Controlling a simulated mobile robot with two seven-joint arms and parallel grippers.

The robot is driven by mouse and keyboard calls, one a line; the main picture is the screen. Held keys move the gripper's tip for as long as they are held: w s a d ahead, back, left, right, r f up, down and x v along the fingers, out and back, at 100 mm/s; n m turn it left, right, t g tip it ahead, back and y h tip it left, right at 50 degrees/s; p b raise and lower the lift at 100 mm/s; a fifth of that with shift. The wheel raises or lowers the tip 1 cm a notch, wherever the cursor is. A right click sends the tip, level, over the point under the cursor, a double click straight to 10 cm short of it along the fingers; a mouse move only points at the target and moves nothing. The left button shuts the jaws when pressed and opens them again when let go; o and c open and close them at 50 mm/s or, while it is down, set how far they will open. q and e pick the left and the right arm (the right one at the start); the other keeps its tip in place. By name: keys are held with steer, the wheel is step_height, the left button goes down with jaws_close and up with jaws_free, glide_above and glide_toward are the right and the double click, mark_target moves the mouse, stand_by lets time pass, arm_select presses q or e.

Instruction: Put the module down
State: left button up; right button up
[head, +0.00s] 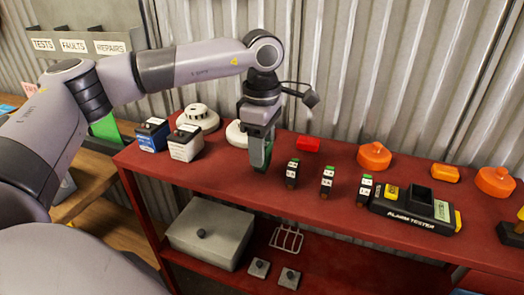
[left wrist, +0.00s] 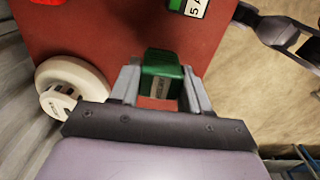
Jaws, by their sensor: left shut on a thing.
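My left gripper (head: 259,165) points down over the red shelf top (head: 222,170), left of the standing modules. It is shut on a green-topped module (left wrist: 162,72), seen between the fingers in the left wrist view. In the head view the fingers mostly hide this module. I cannot tell whether it touches the shelf. Three more dark modules with green tops stand in a row to the right: a near one (head: 292,173), a middle one (head: 327,181) and a right one (head: 363,190). My right gripper is not in view.
A white detector (head: 236,134) stands just behind my left gripper. Blue (head: 152,135) and white (head: 185,144) batteries stand to its left. A red block (head: 307,144) lies behind the modules. An alarm tester (head: 415,208) stands right. Bare shelf shows in front of the batteries.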

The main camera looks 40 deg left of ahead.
arm_select(q)
steer(key=shift+f, duration=0.7)
steer(key=shift+f, duration=0.25)
steer(key=o, duration=1.2)
steer(key=shift+c, duration=0.2)
steer(key=shift+r, duration=0.1)
step_height(320, 180, up, 12)
steer(key=shift+r, duration=0.15)
